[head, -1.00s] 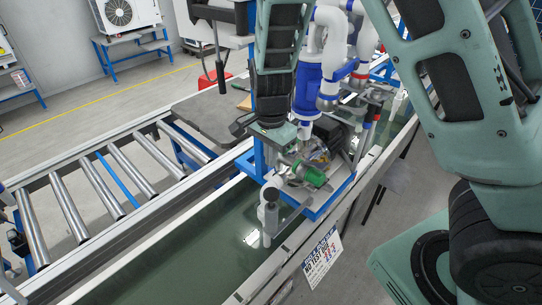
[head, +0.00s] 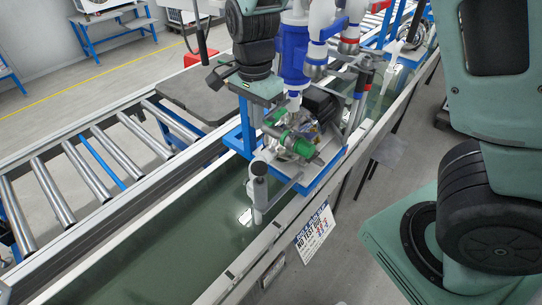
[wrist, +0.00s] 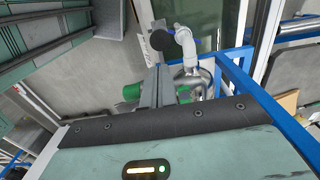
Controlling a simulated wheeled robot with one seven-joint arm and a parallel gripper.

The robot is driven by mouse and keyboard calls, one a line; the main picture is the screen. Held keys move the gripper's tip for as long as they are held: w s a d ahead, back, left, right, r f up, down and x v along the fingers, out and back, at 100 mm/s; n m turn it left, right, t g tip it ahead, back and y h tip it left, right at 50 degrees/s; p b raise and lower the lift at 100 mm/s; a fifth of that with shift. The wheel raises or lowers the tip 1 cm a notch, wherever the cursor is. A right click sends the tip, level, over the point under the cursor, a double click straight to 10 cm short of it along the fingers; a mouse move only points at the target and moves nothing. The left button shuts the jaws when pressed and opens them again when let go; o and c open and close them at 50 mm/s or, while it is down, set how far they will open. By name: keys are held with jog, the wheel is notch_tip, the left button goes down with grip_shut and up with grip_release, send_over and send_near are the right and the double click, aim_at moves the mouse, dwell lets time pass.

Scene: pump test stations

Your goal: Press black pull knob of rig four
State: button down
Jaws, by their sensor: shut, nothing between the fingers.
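The rig is a pump unit on a blue frame (head: 325,180) over a long water trough. A dark round knob (head: 258,169) tops a pale upright pipe at its front left. A black round knob (wrist: 160,40) beside a white elbow pipe (wrist: 186,45) shows in the wrist view; I cannot tell whether it is the same one. My gripper (head: 270,108) is above the back left of the pump, apart from the front knob; its fingertips are hard to make out there. In the wrist view my gripper (wrist: 158,72) has its grey fingers together, empty, pointing towards the pump.
Green fittings (head: 299,147) and a dark motor (head: 322,103) crowd the pump. A blue valve body with white pipes (head: 293,55) rises behind. A roller conveyor (head: 90,165) runs along the left. A sign (head: 315,232) hangs on the trough's front; its rig number is unreadable.

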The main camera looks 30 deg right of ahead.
aim_at(260, 166)
jog(key=shift+d+r, duration=0.1)
jog(key=shift+r, duration=0.35)
jog(key=shift+f, duration=0.1)
notch_tip(260, 166, down, 14)
jog(key=p, duration=0.3)
dwell(0.4)
notch_tip(260, 166, down, 4)
jog(key=b, duration=0.3)
jog(key=shift+f, duration=0.1)
jog(key=shift+s, duration=0.1)
